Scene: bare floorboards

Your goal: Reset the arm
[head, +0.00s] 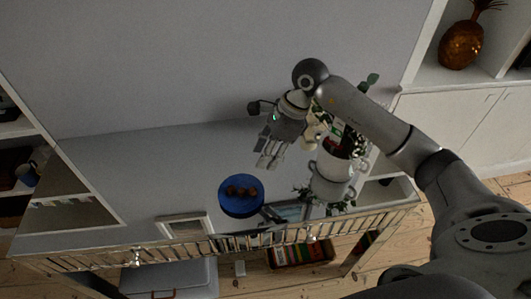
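My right arm (365,120) comes in from the right and reaches over a console table, bent at the elbow. Its gripper (270,162) points down in front of the pale wall, above and behind a blue round dish (225,207). The fingers look parted, with nothing seen between them. My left gripper is not in view.
White pots (329,184) with leafy plants stand close to the right of my gripper, partly behind my arm. A small frame (185,226) is at the table's left. A metal railing (205,247) runs along the front. Shelves flank both sides; a golden pineapple ornament (460,45) stands right.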

